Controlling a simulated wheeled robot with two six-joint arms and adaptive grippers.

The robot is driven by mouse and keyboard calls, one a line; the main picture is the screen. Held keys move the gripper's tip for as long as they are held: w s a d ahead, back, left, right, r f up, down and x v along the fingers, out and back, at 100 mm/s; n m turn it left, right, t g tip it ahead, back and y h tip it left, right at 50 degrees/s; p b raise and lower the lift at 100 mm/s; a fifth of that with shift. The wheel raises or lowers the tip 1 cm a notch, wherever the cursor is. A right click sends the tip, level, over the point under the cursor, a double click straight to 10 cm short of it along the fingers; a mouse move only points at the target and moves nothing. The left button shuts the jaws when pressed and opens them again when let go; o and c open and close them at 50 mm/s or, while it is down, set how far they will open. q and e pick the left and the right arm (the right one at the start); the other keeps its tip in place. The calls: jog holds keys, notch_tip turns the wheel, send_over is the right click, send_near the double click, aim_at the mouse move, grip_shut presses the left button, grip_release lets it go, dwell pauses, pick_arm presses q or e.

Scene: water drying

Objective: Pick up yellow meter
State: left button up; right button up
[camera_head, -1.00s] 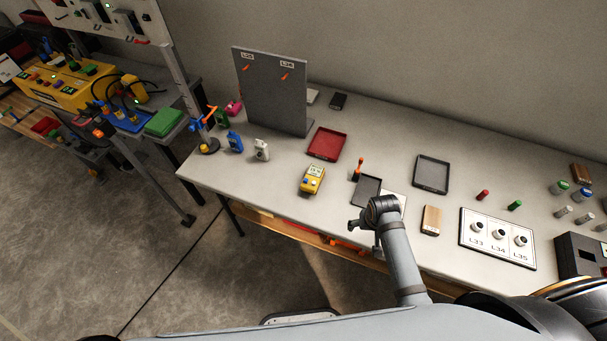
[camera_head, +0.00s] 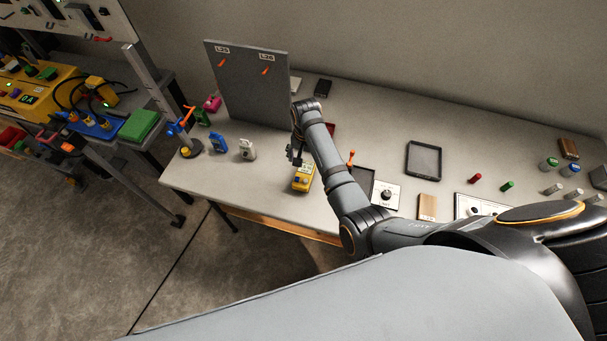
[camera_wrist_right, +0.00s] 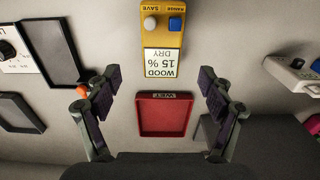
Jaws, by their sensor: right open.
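The yellow meter (camera_head: 302,182) lies on the table near its front edge, just below my right gripper in the head view. In the right wrist view the meter (camera_wrist_right: 163,28) shows a label reading "WOOD 15 % DRY", with a white and a blue button. My right gripper (camera_head: 296,156) is open and empty above the table. In the right wrist view its fingers (camera_wrist_right: 160,77) are spread wide, with the meter ahead of the tips and in line with the gap. My left gripper is not in view.
A red tray (camera_wrist_right: 165,97) marked "WET" lies beyond the meter, mostly hidden by my arm in the head view. A grey upright panel (camera_head: 248,85) stands behind. A blue item (camera_head: 218,143) and a white meter (camera_head: 247,149) stand left. A dark tray (camera_head: 424,160) lies right.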

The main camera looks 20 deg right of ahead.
aim_at(304, 174)
jog(key=shift+w+f, duration=0.15)
jog(key=shift+f, duration=0.25)
jog(key=shift+w+f, duration=0.1)
jog(key=shift+s+a+f+p, duration=0.2)
jog(key=shift+s+f+p, duration=0.1)
jog(key=shift+f, duration=0.15)
jog(key=shift+s+a+f+p, duration=0.15)
jog(key=shift+s+f+p, duration=0.1)
jog(key=shift+f, duration=0.15)
notch_tip(304, 174, down, 3)
jog(key=shift+s+r, duration=0.15)
jog(key=shift+r, duration=0.05)
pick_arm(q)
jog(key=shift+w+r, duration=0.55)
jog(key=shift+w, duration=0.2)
pick_arm(e)
jog(key=shift+f, duration=0.4)
jog(key=shift+r, duration=0.1)
jog(key=c, duration=1.6)
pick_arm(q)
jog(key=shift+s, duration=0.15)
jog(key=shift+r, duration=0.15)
pick_arm(e)
jog(key=shift+r, duration=0.1)
